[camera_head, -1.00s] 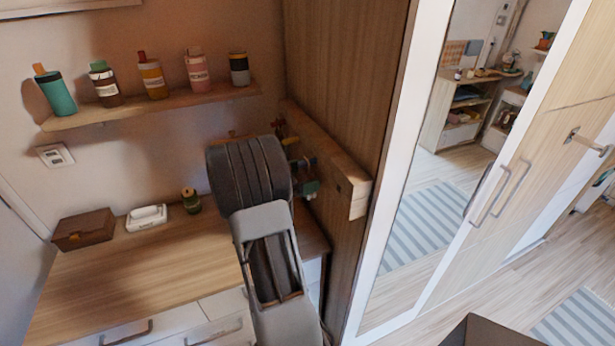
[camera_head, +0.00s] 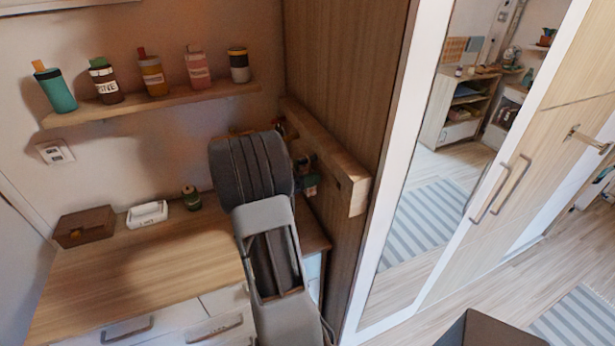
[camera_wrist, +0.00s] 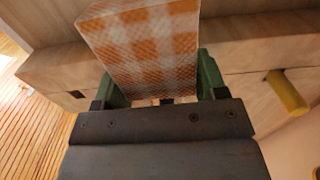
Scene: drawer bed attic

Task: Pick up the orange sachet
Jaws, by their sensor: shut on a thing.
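The orange sachet (camera_wrist: 145,40) shows in the wrist view as an orange and white checked packet. It stands up between the green fingers of my gripper (camera_wrist: 158,84), one finger on each side. My gripper is shut on it. In the head view my dark arm covers most of the gripper, and I cannot make out the sachet clearly there.
A wooden rail (camera_head: 325,150) runs along the wardrobe side close to my gripper; a yellow peg (camera_wrist: 287,92) sticks out in the wrist view. A shelf (camera_head: 150,106) holds several bottles. A brown box (camera_head: 84,228), white dish (camera_head: 147,214) and small jar (camera_head: 191,198) stand on the dresser.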

